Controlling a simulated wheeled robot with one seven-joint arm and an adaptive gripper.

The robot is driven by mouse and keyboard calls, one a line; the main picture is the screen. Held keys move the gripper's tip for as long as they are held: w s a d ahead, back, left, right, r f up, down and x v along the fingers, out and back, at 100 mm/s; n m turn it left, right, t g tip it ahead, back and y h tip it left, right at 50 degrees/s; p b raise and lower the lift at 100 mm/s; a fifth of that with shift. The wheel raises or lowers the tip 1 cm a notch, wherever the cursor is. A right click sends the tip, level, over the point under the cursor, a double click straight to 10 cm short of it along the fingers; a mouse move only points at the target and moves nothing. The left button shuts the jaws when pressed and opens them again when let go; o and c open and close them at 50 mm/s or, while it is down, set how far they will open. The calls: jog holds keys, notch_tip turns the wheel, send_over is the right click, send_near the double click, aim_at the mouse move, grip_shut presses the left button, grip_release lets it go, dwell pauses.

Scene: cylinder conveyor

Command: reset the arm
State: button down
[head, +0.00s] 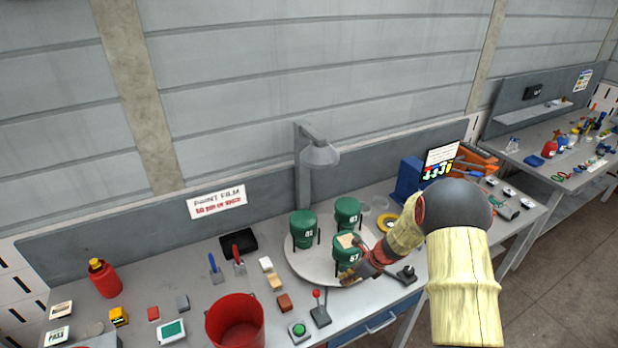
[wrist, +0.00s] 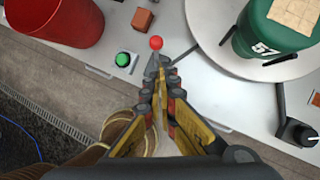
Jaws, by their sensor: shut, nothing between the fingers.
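My arm (head: 462,270) reaches in from the right in the head view, with its wrist bent down to the left over the workbench. My gripper (head: 347,281) is shut and empty, in front of the green cylinder marked 57 (head: 346,253). In the wrist view my gripper (wrist: 158,66) has its fingertips together, just below the red knob (wrist: 156,43) in the picture; I cannot tell whether they touch. The knob tops a lever (head: 320,314), which stands beside the green button (head: 298,329).
Two more green cylinders (head: 303,230) (head: 348,212) stand on the round plate (head: 300,262), under a lamp (head: 319,152). A red bucket (head: 236,322) stands at the front edge. A black joystick (head: 406,274) is right of the plate. Small blocks and tools lie to the left.

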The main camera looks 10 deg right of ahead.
jog(key=s+a+r+n+t+h+b, duration=0.1)
jog(key=s+r+n+b, duration=0.2)
jog(key=s+n+b, duration=0.6)
jog(key=s+a+r+n+h+b, duration=0.1)
jog(key=s+r+n+h+b, duration=0.1)
jog(key=s+n+b, duration=0.7)
jog(key=s+a+r+n+t+h+b, duration=0.1)
jog(key=s+r+n+b, duration=0.4)
jog(key=s, duration=1.2)
jog(key=a+n+h+b, duration=0.1)
jog(key=n+b, duration=0.3)
jog(key=shift+n+t+b, duration=0.3)
jog(key=shift+b, duration=0.1)
jog(key=c, duration=2.6)
grip_release()
